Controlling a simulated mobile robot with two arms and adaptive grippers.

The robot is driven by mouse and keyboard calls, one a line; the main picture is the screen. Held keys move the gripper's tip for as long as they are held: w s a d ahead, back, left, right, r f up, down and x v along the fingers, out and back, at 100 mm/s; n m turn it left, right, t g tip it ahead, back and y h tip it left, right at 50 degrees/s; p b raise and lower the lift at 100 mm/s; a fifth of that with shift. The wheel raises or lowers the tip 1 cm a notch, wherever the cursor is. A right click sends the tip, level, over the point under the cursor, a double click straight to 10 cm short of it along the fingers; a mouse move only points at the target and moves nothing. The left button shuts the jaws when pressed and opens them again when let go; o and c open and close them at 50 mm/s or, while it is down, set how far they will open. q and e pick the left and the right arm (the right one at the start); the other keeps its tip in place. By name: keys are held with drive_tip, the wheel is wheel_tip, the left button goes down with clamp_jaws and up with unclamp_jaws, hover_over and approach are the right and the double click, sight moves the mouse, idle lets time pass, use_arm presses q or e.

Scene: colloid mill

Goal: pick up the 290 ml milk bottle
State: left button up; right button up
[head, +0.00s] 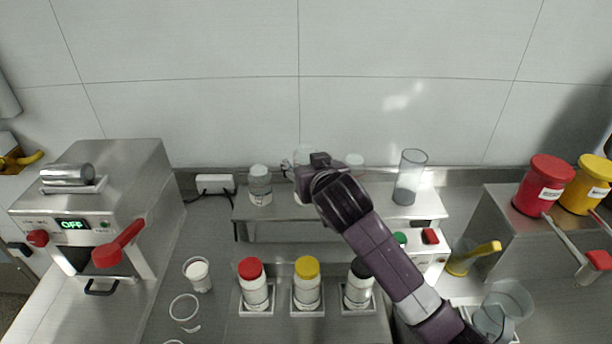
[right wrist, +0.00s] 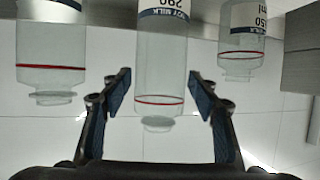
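The 290 ml milk bottle (right wrist: 160,60) is clear with a dark blue and white label, partly cut off, and a red line. In the right wrist view it stands between the two spread fingers of my right gripper (right wrist: 159,80), with visible gaps at both sides. That view appears upside down. In the head view my right gripper (head: 296,170) is at the back shelf, and it and the wrist hide most of the bottle. My left gripper is not in view.
A glass cylinder (head: 409,178) stands farther right. Bottles with red (head: 250,268), yellow (head: 307,267) and dark caps (head: 361,269) stand in front.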

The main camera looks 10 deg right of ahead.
drive_tip(key=c, duration=0.8)
drive_tip(key=shift+r, duration=0.15)
